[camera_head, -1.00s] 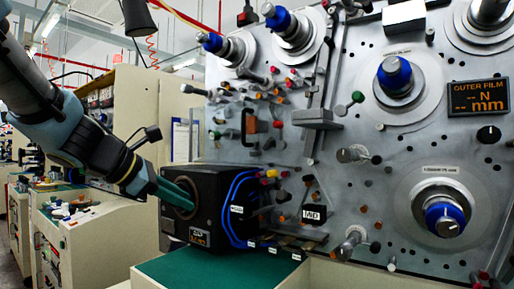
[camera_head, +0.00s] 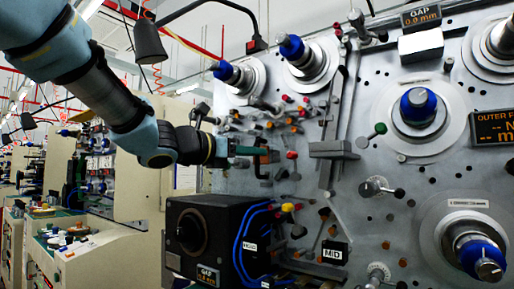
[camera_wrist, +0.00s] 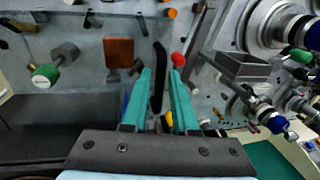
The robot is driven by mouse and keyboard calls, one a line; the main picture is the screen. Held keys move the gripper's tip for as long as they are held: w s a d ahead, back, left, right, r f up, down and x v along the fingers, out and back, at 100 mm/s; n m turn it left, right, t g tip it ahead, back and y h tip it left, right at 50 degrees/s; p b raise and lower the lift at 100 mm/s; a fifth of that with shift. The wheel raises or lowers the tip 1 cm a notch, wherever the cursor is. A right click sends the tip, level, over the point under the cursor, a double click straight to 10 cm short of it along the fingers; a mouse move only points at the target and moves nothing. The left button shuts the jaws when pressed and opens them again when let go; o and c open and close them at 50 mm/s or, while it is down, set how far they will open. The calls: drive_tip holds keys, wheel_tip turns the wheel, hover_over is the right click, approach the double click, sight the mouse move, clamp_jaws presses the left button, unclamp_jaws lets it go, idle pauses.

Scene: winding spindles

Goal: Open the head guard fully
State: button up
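A black upright bar handle (camera_wrist: 157,77) shows in the wrist view; it looks like the handle of the head guard, but I cannot tell the guard's outline. An orange-brown block (camera_wrist: 118,52) is left of it. In the head view the handle (camera_head: 257,160) is partly hidden by my gripper (camera_head: 262,151). In the wrist view my gripper (camera_wrist: 161,72) has its two green fingers apart, with the bar showing between their tips. Gaps show on both sides of the bar, so the fingers are not closed on it.
A black box (camera_head: 215,232) with a round knob and blue cables stands below my gripper. The grey panel around holds several small pegs, a grey block (camera_head: 333,150), a green-knobbed lever (camera_head: 379,129) and blue-capped spindles (camera_head: 417,99). A dark lamp (camera_head: 149,42) hangs above.

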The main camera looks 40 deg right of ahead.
drive_tip(key=shift+d, duration=0.85)
drive_tip(key=shift+c, duration=0.2)
clamp_jaws()
idle(0.7)
